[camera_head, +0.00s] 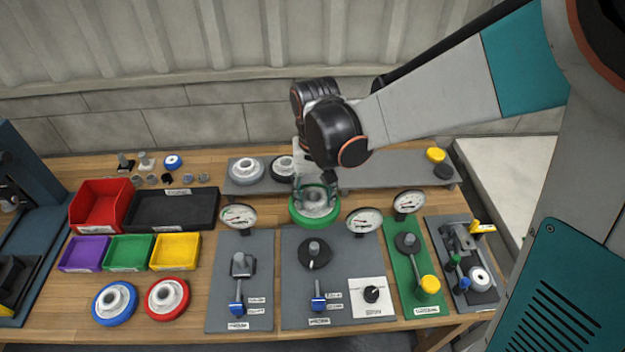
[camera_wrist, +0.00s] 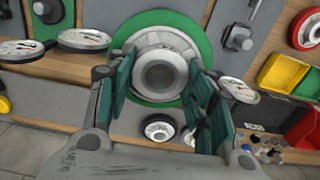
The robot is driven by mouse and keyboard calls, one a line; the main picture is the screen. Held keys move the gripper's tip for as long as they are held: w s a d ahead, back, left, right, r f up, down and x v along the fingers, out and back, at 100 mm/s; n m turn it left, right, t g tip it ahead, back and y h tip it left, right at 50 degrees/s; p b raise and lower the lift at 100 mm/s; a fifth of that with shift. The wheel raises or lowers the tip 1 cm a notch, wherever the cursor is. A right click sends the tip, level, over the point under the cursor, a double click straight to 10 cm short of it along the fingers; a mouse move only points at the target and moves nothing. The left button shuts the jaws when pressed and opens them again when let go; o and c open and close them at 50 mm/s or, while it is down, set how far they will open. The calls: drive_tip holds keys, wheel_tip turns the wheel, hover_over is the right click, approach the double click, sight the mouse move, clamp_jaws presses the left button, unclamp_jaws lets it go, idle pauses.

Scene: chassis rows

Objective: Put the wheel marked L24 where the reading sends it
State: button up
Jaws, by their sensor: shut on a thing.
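My gripper (camera_head: 316,187) is shut on a green-rimmed wheel (camera_head: 315,208) with a pale hub. It holds the wheel above the bench, in front of the grey back shelf and over the far end of the middle grey plate (camera_head: 290,255). In the wrist view the wheel (camera_wrist: 192,33) faces the camera between the teal-padded fingers (camera_wrist: 163,85). No L24 mark can be read on it. Three round dials stand by the plates: left (camera_head: 238,216), middle (camera_head: 364,221) and right (camera_head: 408,203). Their needle readings are too small to tell.
A blue-rimmed wheel (camera_head: 115,303) and a red-rimmed wheel (camera_head: 167,298) lie front left. Red (camera_head: 100,205), black (camera_head: 172,210), purple (camera_head: 85,254), green (camera_head: 130,252) and yellow (camera_head: 176,251) bins stand behind them. The back shelf (camera_head: 390,172) holds wheels. A green plate (camera_head: 393,250) carries a yellow-knobbed lever.

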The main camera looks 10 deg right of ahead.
wheel_tip(320, 180, up, 4)
drive_tip(key=p, duration=0.2)
drive_tip(key=shift+r+p, duration=0.15)
drive_tip(key=shift+p, duration=0.2)
idle(0.4)
